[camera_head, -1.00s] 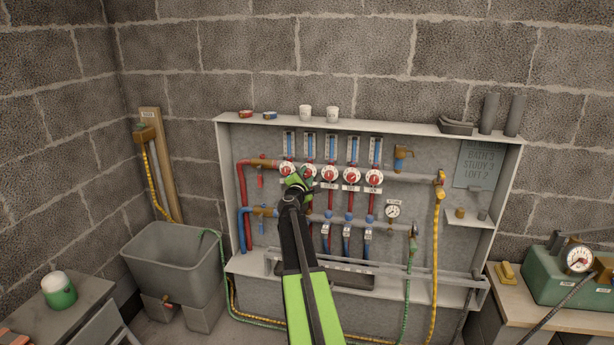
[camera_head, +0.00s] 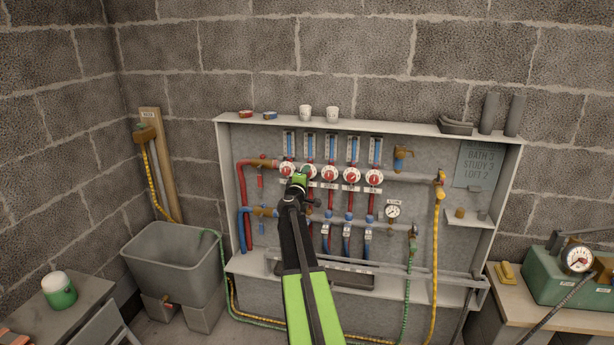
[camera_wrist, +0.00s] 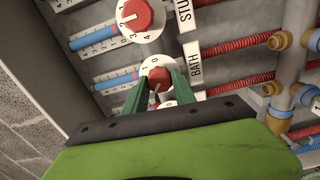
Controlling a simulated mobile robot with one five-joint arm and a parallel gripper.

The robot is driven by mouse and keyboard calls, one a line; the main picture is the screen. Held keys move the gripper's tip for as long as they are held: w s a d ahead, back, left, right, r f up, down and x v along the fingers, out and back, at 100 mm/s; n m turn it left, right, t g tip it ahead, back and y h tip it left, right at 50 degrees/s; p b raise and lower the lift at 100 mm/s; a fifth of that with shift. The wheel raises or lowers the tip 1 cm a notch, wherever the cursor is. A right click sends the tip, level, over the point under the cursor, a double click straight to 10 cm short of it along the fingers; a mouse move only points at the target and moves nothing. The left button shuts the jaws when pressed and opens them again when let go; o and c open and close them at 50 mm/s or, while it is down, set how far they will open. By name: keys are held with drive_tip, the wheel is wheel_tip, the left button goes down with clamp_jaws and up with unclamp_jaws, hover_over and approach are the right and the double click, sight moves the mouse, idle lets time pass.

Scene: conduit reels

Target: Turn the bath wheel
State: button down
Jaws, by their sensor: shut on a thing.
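The bath wheel (camera_wrist: 157,72) is a red knob on a white numbered dial, with the label BATH (camera_wrist: 195,62) beside it in the wrist view. The figures 1 and 0 show on its dial. My gripper (camera_wrist: 159,86) has its green fingers on either side of the red knob and is shut on it. In the head view my gripper (camera_head: 300,180) is at the left part of the row of wheels and partly hides the bath wheel (camera_head: 309,170). Part of the knob is hidden between the fingers.
A neighbouring wheel (camera_wrist: 140,17) beside the STUDY label sits close to my gripper. Blue-striped flow gauges (camera_head: 331,147) stand above the wheels. A sign (camera_head: 480,165) reads BATH 3, STUDY 3, LOFT 2. A pressure gauge (camera_head: 392,211) is lower right.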

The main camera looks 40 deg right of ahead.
drive_tip(key=shift+a, duration=0.1)
idle(0.3)
drive_tip(key=c, duration=1)
unclamp_jaws()
drive_tip(key=v, duration=1.7)
drive_tip(key=shift+a, duration=0.15)
